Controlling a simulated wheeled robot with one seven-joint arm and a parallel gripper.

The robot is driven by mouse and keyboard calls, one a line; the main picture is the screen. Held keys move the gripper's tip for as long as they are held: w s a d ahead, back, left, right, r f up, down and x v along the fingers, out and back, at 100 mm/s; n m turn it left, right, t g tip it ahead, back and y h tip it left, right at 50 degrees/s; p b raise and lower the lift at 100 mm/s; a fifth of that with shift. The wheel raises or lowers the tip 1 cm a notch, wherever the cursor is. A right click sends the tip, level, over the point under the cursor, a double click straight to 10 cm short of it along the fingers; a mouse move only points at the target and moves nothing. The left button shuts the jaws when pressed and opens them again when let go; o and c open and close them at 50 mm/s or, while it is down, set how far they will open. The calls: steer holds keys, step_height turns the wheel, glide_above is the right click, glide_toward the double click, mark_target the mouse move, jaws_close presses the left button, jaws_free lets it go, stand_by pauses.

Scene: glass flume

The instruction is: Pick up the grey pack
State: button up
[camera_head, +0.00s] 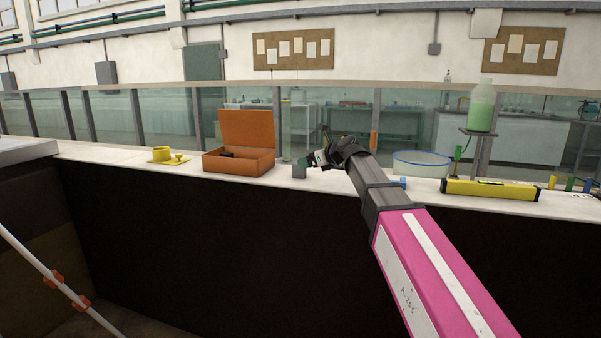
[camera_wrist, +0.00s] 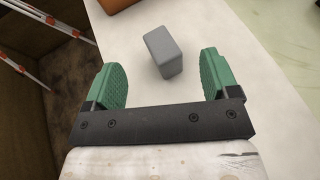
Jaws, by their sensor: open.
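The grey pack (camera_wrist: 164,50) is a small plain block on the white ledge (camera_wrist: 130,28). In the wrist view it lies ahead of my gripper (camera_wrist: 168,82), roughly centred between the two green fingers and beyond their tips. The fingers are wide apart with nothing between them. In the head view the grey pack (camera_head: 299,171) sits just left of and below my gripper (camera_head: 313,160), near the front edge of the ledge. The pack and the fingers appear apart in the wrist view.
An open orange box (camera_head: 240,162) with a dark item inside stands left of the pack. A yellow object (camera_head: 163,155) lies farther left. A round clear basin (camera_head: 421,164) and a yellow level (camera_head: 490,190) are to the right. Glass panels run behind the ledge.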

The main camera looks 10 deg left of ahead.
mark_target(298, 173)
steer(key=x, duration=0.5)
steer(key=shift+w+a+f, duration=0.2)
steer(key=shift+a+f, duration=0.05)
steer(key=shift+f, duration=0.05)
steer(key=c, duration=1.4)
